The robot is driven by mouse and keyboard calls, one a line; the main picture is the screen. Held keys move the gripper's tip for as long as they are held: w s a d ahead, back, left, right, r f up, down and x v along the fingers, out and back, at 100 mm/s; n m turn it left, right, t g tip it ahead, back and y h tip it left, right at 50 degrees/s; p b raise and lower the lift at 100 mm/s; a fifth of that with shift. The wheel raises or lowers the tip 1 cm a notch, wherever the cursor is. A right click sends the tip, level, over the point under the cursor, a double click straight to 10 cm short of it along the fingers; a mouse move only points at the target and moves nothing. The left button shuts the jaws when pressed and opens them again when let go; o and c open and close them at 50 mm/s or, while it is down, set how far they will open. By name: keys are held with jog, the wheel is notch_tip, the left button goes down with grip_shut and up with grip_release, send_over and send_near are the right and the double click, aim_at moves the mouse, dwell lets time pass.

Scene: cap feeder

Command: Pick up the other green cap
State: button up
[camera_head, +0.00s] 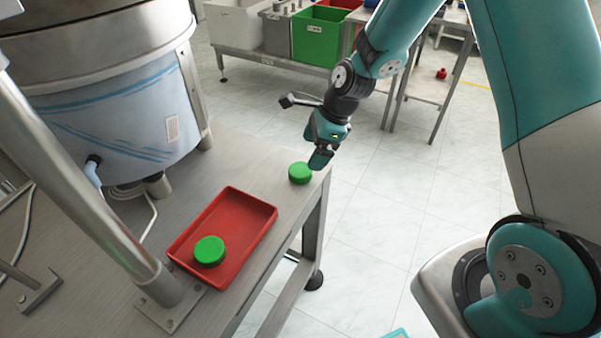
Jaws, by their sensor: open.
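One green cap (300,173) lies on the bare table top near its right edge, beyond the tray. A second green cap (209,250) lies in the near end of the red tray (250,249). My gripper (320,160) points down just above and to the right of the cap on the table, with its tips close to that cap. It is open, and I see nothing held in it. Whether the fingertips touch or reach around the cap cannot be told from this view.
The grey table (268,157) ends close to the right of the cap. A metal post (95,190) rises left of the tray, and a large round feeder (120,110) stands behind it. A green bin (319,37) stands at the back. Open floor lies to the right.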

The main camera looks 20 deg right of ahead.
aim_at(301, 169)
jog(key=shift+x, duration=3.55)
jog(key=shift+w+d, duration=0.1)
jog(key=shift+w, duration=0.1)
jog(key=c, duration=1)
